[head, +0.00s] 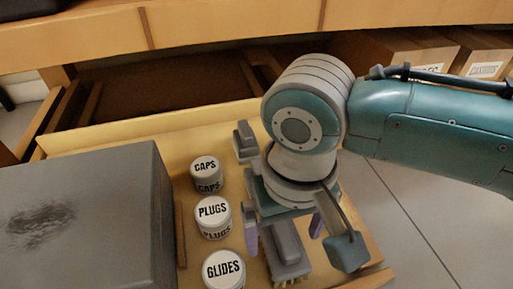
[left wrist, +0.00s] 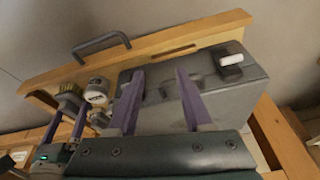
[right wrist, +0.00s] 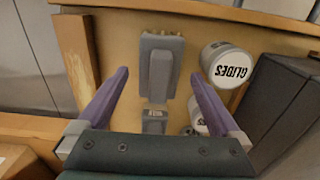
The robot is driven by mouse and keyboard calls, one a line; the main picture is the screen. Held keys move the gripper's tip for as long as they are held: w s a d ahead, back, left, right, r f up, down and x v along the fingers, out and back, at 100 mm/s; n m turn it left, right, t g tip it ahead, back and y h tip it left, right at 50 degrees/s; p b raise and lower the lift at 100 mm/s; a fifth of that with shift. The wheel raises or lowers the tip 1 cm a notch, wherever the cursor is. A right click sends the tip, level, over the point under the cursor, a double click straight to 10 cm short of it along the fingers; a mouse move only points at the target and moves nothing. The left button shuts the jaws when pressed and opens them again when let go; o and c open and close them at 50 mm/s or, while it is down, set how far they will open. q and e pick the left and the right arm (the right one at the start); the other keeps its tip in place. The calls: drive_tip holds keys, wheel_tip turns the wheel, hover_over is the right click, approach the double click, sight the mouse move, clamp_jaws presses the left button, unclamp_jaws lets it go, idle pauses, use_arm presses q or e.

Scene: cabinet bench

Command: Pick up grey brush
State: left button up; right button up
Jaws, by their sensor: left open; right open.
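The grey brush (head: 286,246) lies in the open drawer, right of the cans, its bristles toward the near edge. It also shows in the right wrist view (right wrist: 160,62), bristles at the top. My right gripper (head: 283,228) is open above the brush, partly covering it in the head view. In the right wrist view its fingers (right wrist: 160,76) stand apart on either side of the brush, and nothing is held. My left gripper (left wrist: 160,75) is open and empty in the left wrist view, facing the dark grey box (left wrist: 212,92); it is outside the head view.
Cans marked CAPS (head: 206,172), PLUGS (head: 213,215) and GLIDES (head: 224,268) stand left of the brush. A smaller grey object (head: 245,140) sits behind it. The dark box (head: 75,215) fills the left side. Drawer walls (head: 160,123) surround them.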

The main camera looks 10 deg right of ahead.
sight(286, 235)
wheel_tip(286, 235, down, 2)
drive_tip(key=shift+f+b, duration=0.15)
drive_tip(key=shift+b, duration=0.45)
use_arm(q)
drive_tip(key=shift+d+f, duration=0.2)
drive_tip(key=shift+f, duration=0.9)
use_arm(e)
drive_tip(key=shift+d, duration=0.1)
drive_tip(key=shift+c, duration=0.2)
drive_tip(key=c, duration=1.4)
use_arm(q)
drive_tip(key=shift+a, duration=0.15)
use_arm(e)
drive_tip(key=shift+c, duration=0.2)
use_arm(q)
drive_tip(key=shift+r+p, duration=0.15)
drive_tip(key=shift+p, duration=0.15)
use_arm(e)
drive_tip(key=shift+r, duration=0.3)
use_arm(q)
wheel_tip(286, 235, up, 17)
drive_tip(key=p, duration=1.6)
drive_tip(key=shift+f+p, duration=0.2)
drive_tip(key=shift+p, duration=0.1)
use_arm(e)
wheel_tip(286, 235, up, 20)
